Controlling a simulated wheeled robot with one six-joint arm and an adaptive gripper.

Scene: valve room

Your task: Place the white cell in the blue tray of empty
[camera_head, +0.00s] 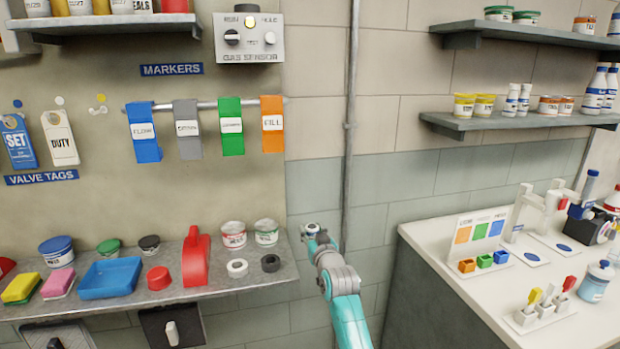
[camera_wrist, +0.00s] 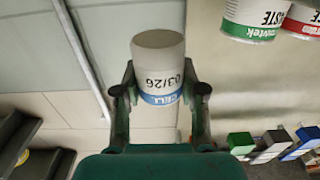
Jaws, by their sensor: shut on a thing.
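My gripper (camera_wrist: 160,88) is shut on a white cell (camera_wrist: 157,62), a short cylinder with a blue band and the print 03/26, with a finger on each side. In the head view my gripper (camera_head: 316,240) is raised in front of the wall, right of the metal shelf. The cell looks small and indistinct there.
The metal shelf (camera_head: 150,306) at left holds a larger blue tray (camera_head: 110,278), a red scoop (camera_head: 195,257), tins and rings. The counter (camera_head: 440,228) also bears a rack of brushes (camera_head: 541,315) and a bottle (camera_head: 596,282). A vertical pipe (camera_head: 350,120) runs behind my arm.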

